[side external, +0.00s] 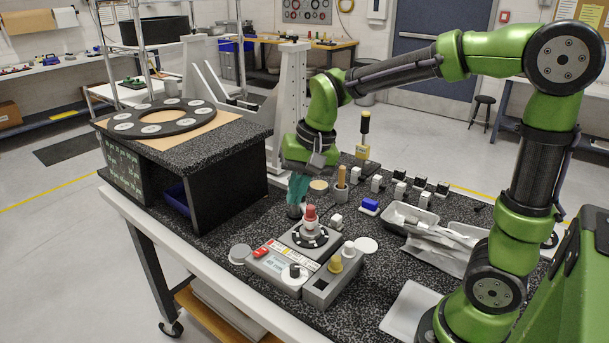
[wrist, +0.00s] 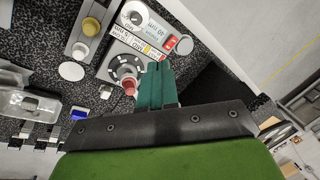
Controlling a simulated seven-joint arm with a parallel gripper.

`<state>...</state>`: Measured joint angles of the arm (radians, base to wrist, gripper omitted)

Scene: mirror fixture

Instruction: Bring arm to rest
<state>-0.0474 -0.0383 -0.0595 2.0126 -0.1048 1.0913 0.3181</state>
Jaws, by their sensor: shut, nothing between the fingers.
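My gripper (side external: 297,192) points down over the dark speckled table (side external: 378,262), with its teal fingers together and nothing between them. In the wrist view the closed fingers (wrist: 157,72) reach up from the dark gripper body. The fingers are just behind and left of a grey fixture with a black-and-white ring (side external: 310,237) and a red-topped post (side external: 310,214). In the wrist view the red top (wrist: 130,86) appears close beside the fingers. I cannot tell whether the fingertips touch anything below them.
A speckled stand (side external: 222,140) carries a black ring with several pale discs (side external: 160,120) at left. A control box with a red button (side external: 260,252) and a yellow knob (side external: 335,265) are near the front. Small blocks, a blue block (side external: 370,204) and metal trays (side external: 408,217) lie to the right.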

